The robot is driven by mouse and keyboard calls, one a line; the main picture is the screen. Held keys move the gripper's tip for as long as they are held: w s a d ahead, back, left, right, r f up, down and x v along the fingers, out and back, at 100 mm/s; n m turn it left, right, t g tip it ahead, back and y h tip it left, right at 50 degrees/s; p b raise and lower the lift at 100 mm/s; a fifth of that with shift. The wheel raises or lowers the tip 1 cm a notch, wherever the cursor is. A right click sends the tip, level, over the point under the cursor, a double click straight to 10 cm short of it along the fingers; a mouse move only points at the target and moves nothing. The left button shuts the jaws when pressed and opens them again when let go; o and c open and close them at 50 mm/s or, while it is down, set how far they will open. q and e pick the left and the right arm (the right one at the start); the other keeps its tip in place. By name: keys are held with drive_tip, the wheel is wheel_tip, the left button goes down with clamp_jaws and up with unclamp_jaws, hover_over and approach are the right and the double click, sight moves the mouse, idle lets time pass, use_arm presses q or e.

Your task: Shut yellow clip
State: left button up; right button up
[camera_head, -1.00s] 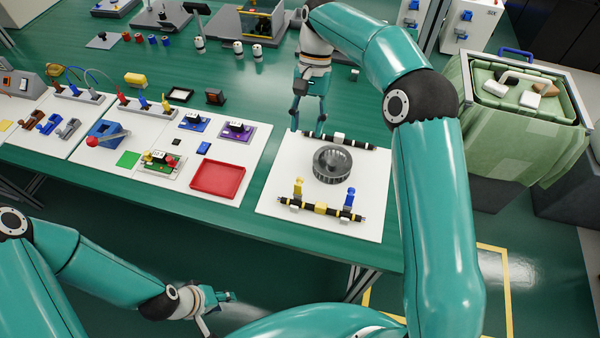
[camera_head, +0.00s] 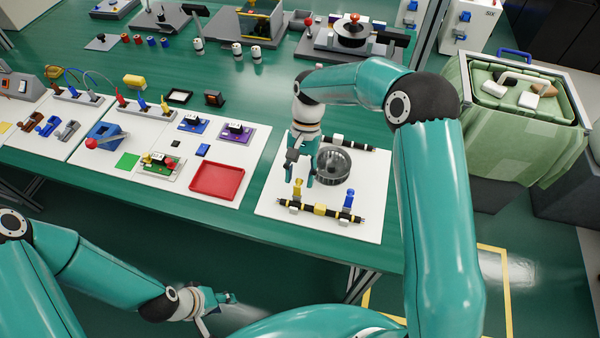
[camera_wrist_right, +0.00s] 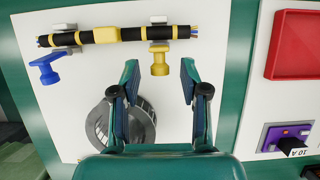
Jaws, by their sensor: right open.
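The yellow clip (camera_head: 298,187) stands up from the near cable bundle (camera_head: 320,209) on the white board, at the bundle's left part. In the right wrist view the yellow clip (camera_wrist_right: 160,62) is near the top centre, its lever sticking out from the cable toward me. My right gripper (camera_head: 303,181) is open and empty, over the board just behind the yellow clip. In the wrist view its fingertips (camera_wrist_right: 160,78) lie on either side of the clip's end, with no clear contact. My left gripper (camera_head: 218,300) hangs low, away from the table; its finger opening is unclear.
A blue clip (camera_head: 348,199) stands on the same bundle to the right. A round grey finned part (camera_head: 333,166) lies beside my right gripper. A second cable bundle (camera_head: 358,146) runs behind it. A red tray (camera_head: 215,180) lies to the left.

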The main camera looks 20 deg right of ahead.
clamp_jaws()
